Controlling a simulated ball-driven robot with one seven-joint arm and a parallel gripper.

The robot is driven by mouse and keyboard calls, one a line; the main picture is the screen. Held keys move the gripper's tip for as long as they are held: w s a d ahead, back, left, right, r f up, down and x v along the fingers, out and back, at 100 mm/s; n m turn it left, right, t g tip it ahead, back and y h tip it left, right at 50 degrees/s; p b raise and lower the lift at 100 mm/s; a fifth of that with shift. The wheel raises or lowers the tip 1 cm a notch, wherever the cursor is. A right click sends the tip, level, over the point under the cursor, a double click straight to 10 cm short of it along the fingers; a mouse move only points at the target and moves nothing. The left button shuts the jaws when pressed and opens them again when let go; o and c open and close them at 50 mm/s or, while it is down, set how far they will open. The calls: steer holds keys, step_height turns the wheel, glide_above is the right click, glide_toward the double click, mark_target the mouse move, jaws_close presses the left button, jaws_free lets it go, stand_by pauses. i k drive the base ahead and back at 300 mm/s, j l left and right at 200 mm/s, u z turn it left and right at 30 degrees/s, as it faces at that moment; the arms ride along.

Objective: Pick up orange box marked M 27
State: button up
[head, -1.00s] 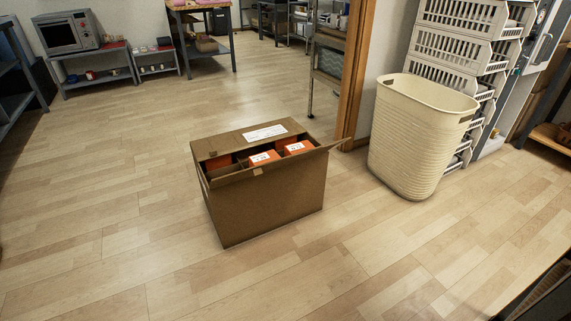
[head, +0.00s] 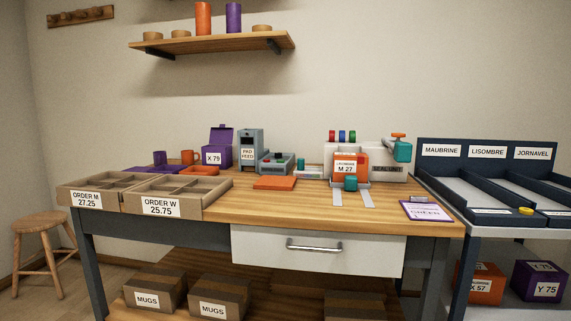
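The orange box marked M 27 (head: 349,166) stands upright on the workbench (head: 285,206), right of the middle. Its white label faces me and also carries a smaller line of text. It stands in front of a pale machine (head: 388,172) with a teal and orange handle. My gripper is not in view.
Two cardboard trays marked ORDER M (head: 88,200) and ORDER W (head: 161,208) fill the bench's left front. A purple box marked X 79 (head: 217,153) stands behind. A dark sorting rack (head: 487,150) is on the right. A stool (head: 43,230) stands at far left.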

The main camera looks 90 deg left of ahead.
mark_target(357, 164)
steer(key=l+u, duration=0.1)
steer(key=u, duration=1.95)
steer(key=i+j, duration=0.1)
steer(key=i, duration=0.05)
